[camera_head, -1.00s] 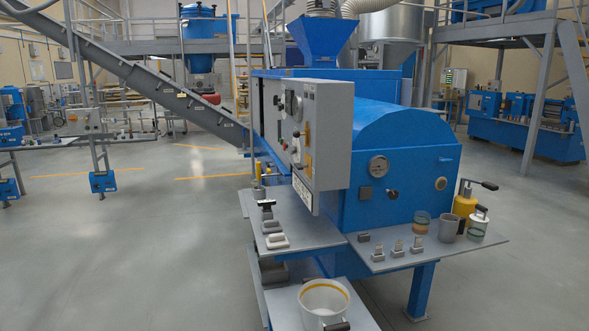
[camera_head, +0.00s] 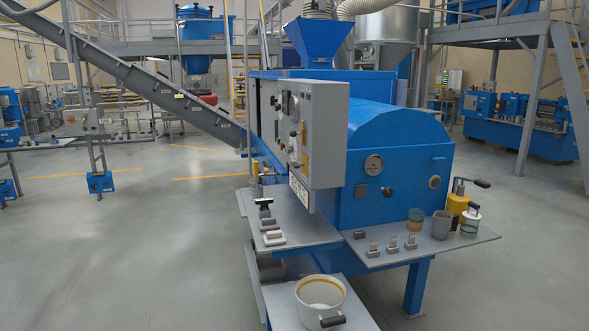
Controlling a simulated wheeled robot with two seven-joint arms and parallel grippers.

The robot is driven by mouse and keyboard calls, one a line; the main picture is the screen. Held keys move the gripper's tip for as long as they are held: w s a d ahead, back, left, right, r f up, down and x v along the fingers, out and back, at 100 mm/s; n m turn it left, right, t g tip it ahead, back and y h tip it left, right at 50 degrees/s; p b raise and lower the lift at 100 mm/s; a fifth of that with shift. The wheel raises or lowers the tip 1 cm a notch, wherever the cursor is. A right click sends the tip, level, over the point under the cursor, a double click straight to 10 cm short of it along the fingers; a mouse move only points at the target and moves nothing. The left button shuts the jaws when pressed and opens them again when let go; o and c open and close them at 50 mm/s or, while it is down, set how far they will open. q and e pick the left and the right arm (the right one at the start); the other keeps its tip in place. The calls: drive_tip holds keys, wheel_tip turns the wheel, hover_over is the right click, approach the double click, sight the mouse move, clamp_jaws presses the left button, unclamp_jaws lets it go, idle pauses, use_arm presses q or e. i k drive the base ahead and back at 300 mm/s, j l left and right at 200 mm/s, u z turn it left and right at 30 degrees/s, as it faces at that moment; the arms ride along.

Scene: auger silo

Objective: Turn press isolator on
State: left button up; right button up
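A blue press (camera_head: 385,208) stands right of centre, with a blue hopper (camera_head: 314,38) on top. A grey control box (camera_head: 328,140) is fixed to its left front. The box's control face is turned left and seen at a steep angle. It carries dials, a red button or knob and a yellow part (camera_head: 304,142). I cannot tell which of these is the isolator, or whether it is on. Neither of my grippers shows in the head view.
A left shelf (camera_head: 300,236) holds small grey and black items. A right shelf (camera_head: 455,242) holds several small blocks, cups and a yellow pump bottle (camera_head: 459,200). A white pot (camera_head: 320,302) stands low in front. The floor at left (camera_head: 120,250) is clear.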

sight(296, 164)
drive_tip(key=k, duration=0.55)
drive_tip(key=z, duration=1.3)
drive_tip(key=i+j, duration=0.15)
drive_tip(key=j, duration=0.45)
drive_tip(key=i+j, duration=0.15)
drive_tip(key=j, duration=0.4)
drive_tip(key=i+j, duration=0.15)
drive_tip(key=j, duration=0.45)
drive_tip(key=i+j, duration=0.15)
drive_tip(key=j, duration=0.45)
drive_tip(key=i+j, duration=0.15)
drive_tip(key=j, duration=0.4)
drive_tip(key=i+j, duration=0.15)
drive_tip(key=j, duration=0.45)
drive_tip(key=i+j, duration=0.15)
drive_tip(key=j, duration=0.45)
drive_tip(key=i+j, duration=0.15)
drive_tip(key=j, duration=0.4)
